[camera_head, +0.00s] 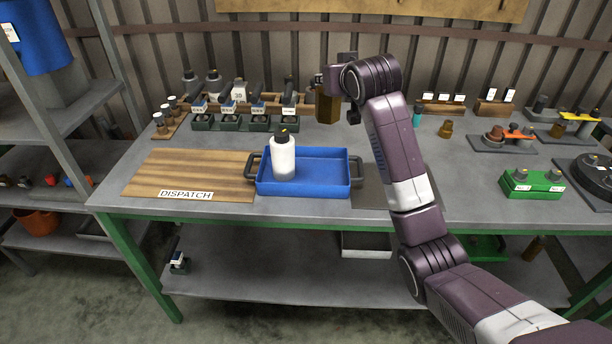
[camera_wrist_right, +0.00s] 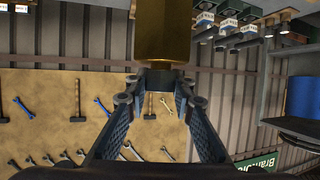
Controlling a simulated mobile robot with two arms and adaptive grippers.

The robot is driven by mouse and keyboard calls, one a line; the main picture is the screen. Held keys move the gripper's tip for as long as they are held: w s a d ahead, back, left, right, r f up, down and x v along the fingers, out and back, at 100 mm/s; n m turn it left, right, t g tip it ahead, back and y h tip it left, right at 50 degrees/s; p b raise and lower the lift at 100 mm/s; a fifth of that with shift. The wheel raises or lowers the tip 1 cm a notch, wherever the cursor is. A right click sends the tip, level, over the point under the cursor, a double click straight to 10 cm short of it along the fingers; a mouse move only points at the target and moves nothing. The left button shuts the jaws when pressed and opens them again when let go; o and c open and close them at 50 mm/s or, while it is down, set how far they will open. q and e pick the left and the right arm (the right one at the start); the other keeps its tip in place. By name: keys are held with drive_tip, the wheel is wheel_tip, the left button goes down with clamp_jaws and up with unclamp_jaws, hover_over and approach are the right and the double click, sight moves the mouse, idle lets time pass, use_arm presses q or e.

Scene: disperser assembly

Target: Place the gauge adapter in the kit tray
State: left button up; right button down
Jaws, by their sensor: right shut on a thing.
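My right gripper (camera_head: 336,86) is shut on a brass-coloured adapter (camera_head: 327,106), held in the air behind the tray and a little to the right of its middle. In the right wrist view the fingers (camera_wrist_right: 160,88) meet the end of the brass body (camera_wrist_right: 163,30). The kit tray, a blue tray (camera_head: 325,184) with dark handles, sits at the bench's front edge. A white bottle (camera_head: 284,158) with a black cap stands upright in its left part; the right part is empty. My left gripper is not in view.
A wooden DISPATCH board (camera_head: 165,178) lies left of the tray. Several dark devices stand in holders (camera_head: 260,123) behind. A small brass part (camera_head: 446,129) stands on the bench to the right, near a green block (camera_head: 531,185). My right arm crosses the bench right of the tray.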

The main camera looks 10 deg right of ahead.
wheel_tip(320, 180, down, 19)
drive_tip(key=p, duration=0.1)
drive_tip(key=shift+p, duration=0.3)
drive_tip(key=c, duration=2.1)
unclamp_jaws()
drive_tip(key=shift+f, duration=0.3)
drive_tip(key=o, duration=0.4)
drive_tip(key=shift+o, duration=0.2)
drive_tip(key=shift+s+r, duration=0.1)
drive_tip(key=shift+s, duration=0.05)
drive_tip(key=v, duration=1.1)
drive_tip(key=shift+s+r, duration=0.2)
drive_tip(key=shift+s, duration=0.15)
drive_tip(key=shift+a, duration=0.1)
